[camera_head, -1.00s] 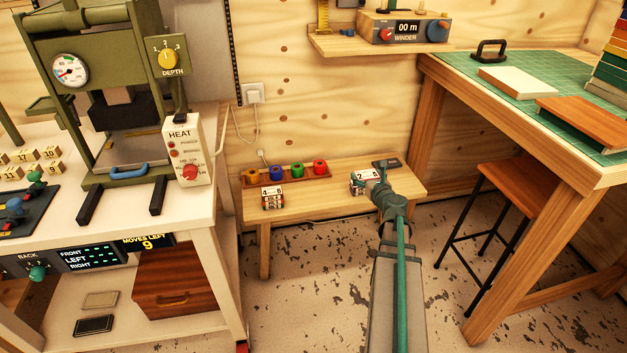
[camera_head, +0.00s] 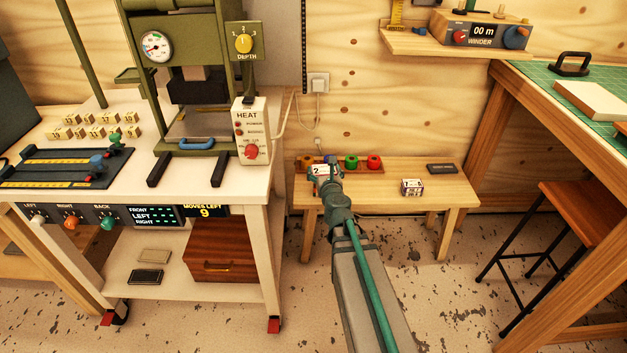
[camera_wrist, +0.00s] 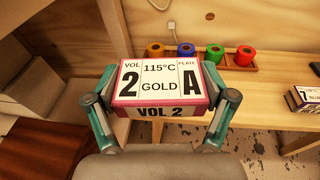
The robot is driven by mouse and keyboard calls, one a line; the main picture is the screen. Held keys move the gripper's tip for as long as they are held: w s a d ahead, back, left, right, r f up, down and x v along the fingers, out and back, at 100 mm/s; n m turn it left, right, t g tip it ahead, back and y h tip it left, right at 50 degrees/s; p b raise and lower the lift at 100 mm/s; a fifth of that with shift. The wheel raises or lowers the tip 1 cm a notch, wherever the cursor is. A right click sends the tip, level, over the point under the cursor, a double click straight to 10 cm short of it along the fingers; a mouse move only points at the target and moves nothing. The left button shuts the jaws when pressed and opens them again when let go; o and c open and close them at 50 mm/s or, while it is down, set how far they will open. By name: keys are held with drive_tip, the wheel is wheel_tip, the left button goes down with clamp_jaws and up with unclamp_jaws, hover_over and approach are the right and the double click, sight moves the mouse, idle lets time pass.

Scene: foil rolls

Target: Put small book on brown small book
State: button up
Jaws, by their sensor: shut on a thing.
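A small book marked "VOL 2 GOLD" (camera_wrist: 160,90), with a white face and pinkish-red edges, is between the two fingers of my gripper (camera_wrist: 160,108). My gripper is shut on it. In the head view the held book (camera_head: 321,171) shows in front of the spools at the bench's left end, partly hidden by my gripper (camera_head: 328,177). I cannot tell whether it touches the bench. A brown book (camera_head: 622,128) shows only its edge at the right on the green mat; I cannot tell whether it is the brown small book.
Another small labelled book (camera_head: 412,187) lies on the wooden bench (camera_head: 450,190). Several coloured spools stand in a rack (camera_wrist: 238,64) behind the held book. The press cart (camera_head: 262,215) stands left. A light slab (camera_head: 155,256) and a dark slab (camera_head: 146,277) lie on its lower shelf.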

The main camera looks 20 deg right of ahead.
drive_tip(key=shift+s+d+f+m+h, duration=0.1)
drive_tip(key=shift+s+d+m+h, duration=0.4)
drive_tip(key=shift+h, duration=0.2)
drive_tip(key=shift+d+g, duration=0.25)
drive_tip(key=shift+g, duration=0.05)
drive_tip(key=shift+w+d+f, duration=0.2)
drive_tip(key=shift+w, duration=0.05)
drive_tip(key=w+d+f+b, duration=0.1)
drive_tip(key=w+f, duration=0.1)
drive_tip(key=w, duration=0.1)
drive_tip(key=w+d+f+b, duration=0.1)
drive_tip(key=w+f+b, duration=0.1)
drive_tip(key=w+f, duration=0.1)
drive_tip(key=w+d+f+b, duration=0.1)
drive_tip(key=w+f+b, duration=0.1)
drive_tip(key=w, duration=0.3)
drive_tip(key=shift+w+d+f, duration=0.15)
drive_tip(key=shift+w+f, duration=0.05)
drive_tip(key=shift+f, duration=0.3)
drive_tip(key=f+b, duration=0.1)
drive_tip(key=w+f+b, duration=0.1)
drive_tip(key=f+b, duration=0.1)
drive_tip(key=f, duration=0.1)
drive_tip(key=shift+w+d+b, duration=0.2)
drive_tip(key=shift+w+b, duration=0.05)
drive_tip(key=shift+b, duration=0.1)
drive_tip(key=shift+f+b, duration=0.3)
drive_tip(key=shift+f, duration=0.05)
drive_tip(key=shift+f, duration=0.1)
